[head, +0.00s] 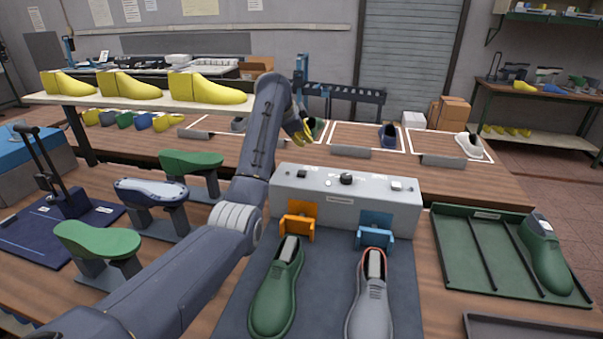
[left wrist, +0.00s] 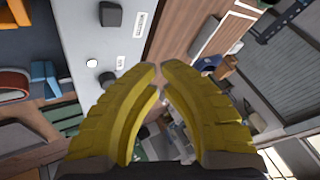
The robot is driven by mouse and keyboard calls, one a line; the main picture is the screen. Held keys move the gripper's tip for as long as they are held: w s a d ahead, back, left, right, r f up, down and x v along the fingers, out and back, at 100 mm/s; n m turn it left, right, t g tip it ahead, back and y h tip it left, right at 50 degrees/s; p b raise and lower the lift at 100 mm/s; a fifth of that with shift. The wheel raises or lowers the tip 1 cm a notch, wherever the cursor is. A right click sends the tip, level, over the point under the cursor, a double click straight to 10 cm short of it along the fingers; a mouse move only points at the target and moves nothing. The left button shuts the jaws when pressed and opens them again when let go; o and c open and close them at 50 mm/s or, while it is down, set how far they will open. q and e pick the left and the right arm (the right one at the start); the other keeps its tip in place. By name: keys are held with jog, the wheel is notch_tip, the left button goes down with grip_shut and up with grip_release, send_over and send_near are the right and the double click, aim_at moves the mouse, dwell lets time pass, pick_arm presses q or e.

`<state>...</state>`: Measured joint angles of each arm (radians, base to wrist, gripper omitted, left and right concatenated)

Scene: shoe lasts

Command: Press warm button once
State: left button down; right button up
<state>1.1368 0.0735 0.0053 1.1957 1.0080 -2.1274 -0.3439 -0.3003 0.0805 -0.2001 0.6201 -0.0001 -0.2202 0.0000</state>
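A grey control box (head: 345,203) stands behind the two shoe stations. Its top carries a dark button (head: 302,173) at left, a small round white button (head: 328,183), a dark knob (head: 347,179) and a pale switch (head: 397,185) at right. I cannot read which is the warm button. My left gripper (head: 303,133) is beyond the box's back left. In the left wrist view its yellow fingers (left wrist: 160,70) meet at the tips, with nothing held. My right gripper is out of view.
An orange bracket (head: 297,221) and a blue bracket (head: 375,229) stand before the box, with a green shoe (head: 277,290) and a grey shoe (head: 370,305). Yellow lasts (head: 208,89) lie on a shelf. A green tray (head: 460,260) is at right.

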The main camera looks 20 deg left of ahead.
pick_arm(q)
jog(key=shift+d+f, duration=0.15)
jog(key=shift+f, duration=3.8)
jog(key=shift+f, duration=1.05)
jog(key=shift+r, duration=1)
jog(key=shift+r, duration=0.1)
jog(key=shift+r, duration=2.4)
jog(key=shift+d, duration=0.1)
